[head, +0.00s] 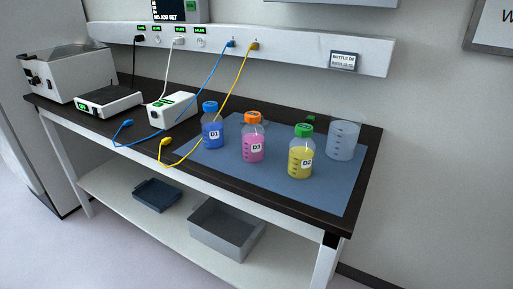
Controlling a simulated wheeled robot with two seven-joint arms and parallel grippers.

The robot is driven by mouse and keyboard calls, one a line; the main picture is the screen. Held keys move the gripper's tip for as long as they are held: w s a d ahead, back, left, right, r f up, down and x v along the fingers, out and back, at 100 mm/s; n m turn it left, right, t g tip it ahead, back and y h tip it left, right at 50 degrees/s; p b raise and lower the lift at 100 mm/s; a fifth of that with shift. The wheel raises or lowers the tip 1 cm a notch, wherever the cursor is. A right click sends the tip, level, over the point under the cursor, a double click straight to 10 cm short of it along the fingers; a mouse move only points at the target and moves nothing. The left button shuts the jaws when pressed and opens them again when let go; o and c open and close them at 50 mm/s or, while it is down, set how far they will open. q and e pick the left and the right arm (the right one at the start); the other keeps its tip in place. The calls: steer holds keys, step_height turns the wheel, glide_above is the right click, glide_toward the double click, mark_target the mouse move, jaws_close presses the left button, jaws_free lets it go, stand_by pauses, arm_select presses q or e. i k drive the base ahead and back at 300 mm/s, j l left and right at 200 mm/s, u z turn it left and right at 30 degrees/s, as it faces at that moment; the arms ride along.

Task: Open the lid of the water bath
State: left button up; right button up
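The white box at the far left end of the bench looks like the water bath (72,76). Its grey, partly see-through lid (70,51) lies over the top and looks closed, though the detail is small. Dark controls show on its front left face. Neither of my grippers is in view.
A flat white device (108,102) and a white box (172,109) stand right of the bath. Blue (125,122) and yellow (163,142) cable plugs lie near the front edge. Bottles D1 (212,133), D3 (253,148), D2 (300,162) and a clear beaker (342,142) stand on a blue mat (235,177).

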mark_target(41, 47)
steer(key=u, duration=1.4)
